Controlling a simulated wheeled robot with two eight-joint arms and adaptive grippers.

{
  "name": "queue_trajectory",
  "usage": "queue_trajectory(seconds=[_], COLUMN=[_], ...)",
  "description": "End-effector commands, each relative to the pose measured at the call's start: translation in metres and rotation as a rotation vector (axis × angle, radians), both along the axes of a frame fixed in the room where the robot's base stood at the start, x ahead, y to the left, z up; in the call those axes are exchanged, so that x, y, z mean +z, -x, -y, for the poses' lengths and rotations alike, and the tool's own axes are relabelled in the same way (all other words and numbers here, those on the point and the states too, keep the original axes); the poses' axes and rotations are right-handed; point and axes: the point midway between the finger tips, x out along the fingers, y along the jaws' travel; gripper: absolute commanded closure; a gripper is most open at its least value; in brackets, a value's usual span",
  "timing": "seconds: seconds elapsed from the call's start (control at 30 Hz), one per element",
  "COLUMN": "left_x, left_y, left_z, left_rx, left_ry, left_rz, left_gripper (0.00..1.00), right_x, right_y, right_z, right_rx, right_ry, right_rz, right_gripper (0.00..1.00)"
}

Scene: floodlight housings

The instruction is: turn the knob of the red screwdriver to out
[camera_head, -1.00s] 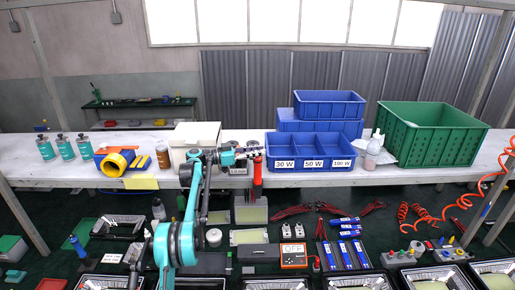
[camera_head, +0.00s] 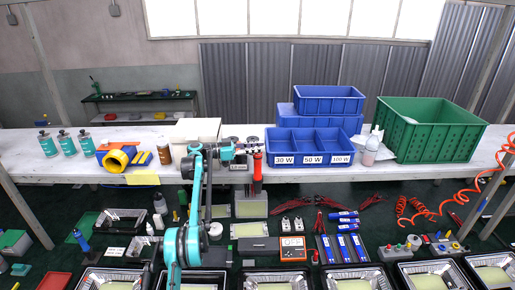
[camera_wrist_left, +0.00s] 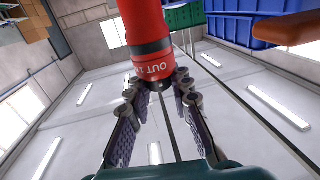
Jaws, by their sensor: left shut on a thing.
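The red screwdriver (camera_head: 257,168) stands upright at the front edge of the long bench, left of the blue compartment bin. My left gripper (camera_head: 246,149) reaches it from the left, near its top. In the left wrist view the red screwdriver (camera_wrist_left: 122,21) is large, with a dark ring and a red band (camera_wrist_left: 153,69) marked "OUT" and further print cut off at the edge. The left gripper (camera_wrist_left: 160,88) has its fingers closed around the end by this band. The exact contact is partly hidden. My right gripper is not in view.
The blue bin (camera_head: 311,165) labelled 30 W, 50 W and 100 W stands close to the right. A green crate (camera_head: 432,130) stands farther right. Housings and a tester (camera_head: 293,248) lie below.

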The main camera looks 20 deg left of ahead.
Motion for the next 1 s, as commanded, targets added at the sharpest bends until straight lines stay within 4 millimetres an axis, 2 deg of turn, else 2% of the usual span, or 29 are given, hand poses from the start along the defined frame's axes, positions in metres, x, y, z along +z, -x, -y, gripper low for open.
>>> queue_trajectory(seconds=[0.07, 0.1, 0.17, 0.2, 0.63, 0.77, 1.0], left_x=[0.0, 0.0, 0.0, 0.0, 0.0, 0.0, -0.001], left_y=[0.0, 0.0, 0.0, 0.0, 0.003, 0.011, 0.034], left_z=[0.0, 0.0, 0.0, 0.0, -0.004, -0.016, -0.05], left_rx=[0.0, 0.0, 0.0, 0.0, 0.001, 0.001, 0.003], left_ry=[0.0, 0.0, 0.001, 0.0, 0.0, 0.0, 0.0], left_rz=[0.0, 0.0, -0.001, 0.0, 0.0, 0.0, 0.0], left_gripper=[1.0, 0.75, 0.59, 0.57, 0.57, 0.57, 0.57], right_x=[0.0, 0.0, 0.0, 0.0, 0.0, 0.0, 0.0], right_y=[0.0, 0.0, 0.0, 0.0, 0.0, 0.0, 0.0], right_z=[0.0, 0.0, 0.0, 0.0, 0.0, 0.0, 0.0], right_rx=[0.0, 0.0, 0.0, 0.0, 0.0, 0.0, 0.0], right_ry=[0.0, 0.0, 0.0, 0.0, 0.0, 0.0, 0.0], right_rz=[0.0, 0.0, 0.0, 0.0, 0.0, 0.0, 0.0], right_gripper=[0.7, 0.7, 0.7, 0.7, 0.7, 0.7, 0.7])
